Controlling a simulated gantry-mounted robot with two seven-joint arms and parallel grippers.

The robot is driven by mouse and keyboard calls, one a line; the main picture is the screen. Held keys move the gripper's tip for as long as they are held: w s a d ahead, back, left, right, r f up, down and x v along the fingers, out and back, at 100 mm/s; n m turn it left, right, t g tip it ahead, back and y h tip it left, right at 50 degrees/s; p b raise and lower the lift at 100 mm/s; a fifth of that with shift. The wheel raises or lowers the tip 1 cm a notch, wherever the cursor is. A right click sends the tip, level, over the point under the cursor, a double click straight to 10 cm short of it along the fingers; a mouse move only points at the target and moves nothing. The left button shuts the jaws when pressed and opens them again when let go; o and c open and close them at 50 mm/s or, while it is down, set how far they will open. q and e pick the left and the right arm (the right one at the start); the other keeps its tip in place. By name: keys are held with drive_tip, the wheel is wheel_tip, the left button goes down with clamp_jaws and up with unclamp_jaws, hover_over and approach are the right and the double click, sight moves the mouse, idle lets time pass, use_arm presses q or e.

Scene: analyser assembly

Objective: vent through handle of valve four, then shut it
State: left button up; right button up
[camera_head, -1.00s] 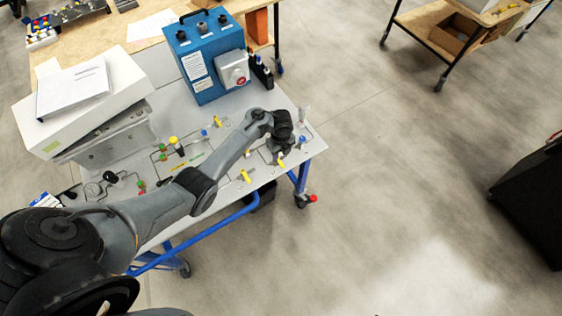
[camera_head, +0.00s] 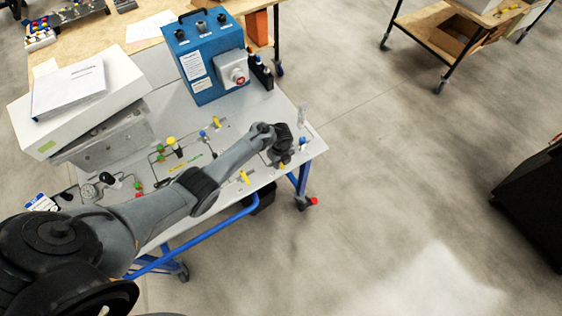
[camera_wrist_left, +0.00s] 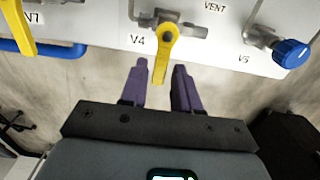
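Valve V4 with its yellow lever handle (camera_wrist_left: 163,50) is at the panel's edge in the left wrist view, below the VENT label (camera_wrist_left: 214,7). The handle points away from the panel toward my gripper. My left gripper (camera_wrist_left: 160,72) is open, its two purple fingers on either side of the handle's end, with a visible gap on each side. Contact is not visible. In the head view my left gripper (camera_head: 281,158) is over the right end of the bench and mostly hides the valve. My right gripper is not in view.
Another yellow handle, at V7 (camera_wrist_left: 18,28), is left of V4, and a blue knob at V5 (camera_wrist_left: 290,53) is to the right. A blue box (camera_head: 208,60) and a white box (camera_head: 80,115) stand on the bench (camera_head: 165,100). Open floor lies right of the bench.

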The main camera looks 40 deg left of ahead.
use_arm(q)
clamp_jaws()
drive_tip(key=n, duration=0.2)
drive_tip(key=w+n, duration=0.1)
drive_tip(key=shift+w+d+n, duration=0.1)
drive_tip(key=shift+w+n, duration=0.05)
drive_tip(key=shift+n, duration=0.25)
drive_tip(key=n, duration=0.1)
drive_tip(key=w+n, duration=0.1)
drive_tip(key=n, duration=0.2)
drive_tip(key=shift+w, duration=0.25)
drive_tip(key=n, duration=0.2)
drive_tip(key=w+a+n+b, duration=0.1)
drive_tip(key=n, duration=0.2)
drive_tip(key=shift+w+a+n, duration=0.2)
drive_tip(key=shift+a+n, duration=0.05)
drive_tip(key=shift+n, duration=0.15)
drive_tip(key=n, duration=0.2)
drive_tip(key=a+n, duration=0.1)
drive_tip(key=shift+w+n+b, duration=0.3)
drive_tip(key=shift+n+b, duration=0.05)
drive_tip(key=shift+n, duration=0.05)
drive_tip(key=shift+a+n, duration=0.15)
drive_tip(key=shift+n, duration=0.15)
